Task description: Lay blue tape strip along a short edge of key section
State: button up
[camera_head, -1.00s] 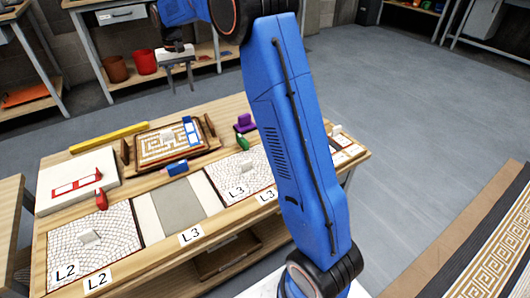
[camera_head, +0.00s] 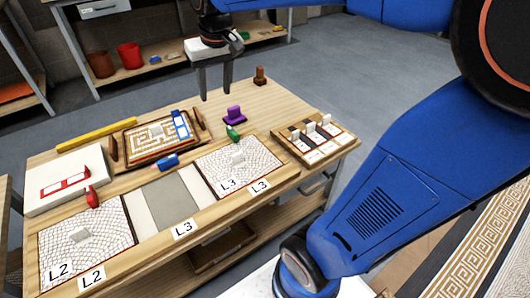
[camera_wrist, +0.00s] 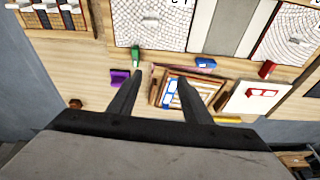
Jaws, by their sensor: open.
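A blue strip with white windows (camera_head: 181,124) lies on the right end of a brown-and-white meander panel (camera_head: 143,141), seemingly the key section, along its short edge. The panel sits in a wooden frame on the table. In the wrist view the strip (camera_wrist: 170,94) and panel (camera_wrist: 196,86) lie just beyond my fingertips. My gripper (camera_head: 215,92) is open and empty, above the back of the table, pointing down. In the wrist view its fingers (camera_wrist: 159,76) are spread. A small blue block (camera_head: 168,160) lies in front of the panel.
A white board (camera_head: 38,196) with a red strip (camera_head: 65,183) is at left. A yellow bar (camera_head: 96,134), red block (camera_head: 92,198), green block (camera_head: 233,133), purple block (camera_head: 234,116) and brown stamp (camera_head: 260,76) lie around. Pale mosaic panels (camera_head: 108,220) line the front; a tray (camera_head: 283,143) is at right.

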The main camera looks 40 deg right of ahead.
jog(key=s+f+t, duration=0.1)
jog(key=s+f, duration=0.3)
jog(key=s, duration=0.6)
jog(key=s+d+f+t, duration=0.1)
jog(key=s+f, duration=0.3)
jog(key=s, duration=0.7)
jog(key=shift+s+d+f+n, duration=0.15)
jog(key=shift+d+f+n, duration=0.15)
jog(key=shift+f, duration=0.1)
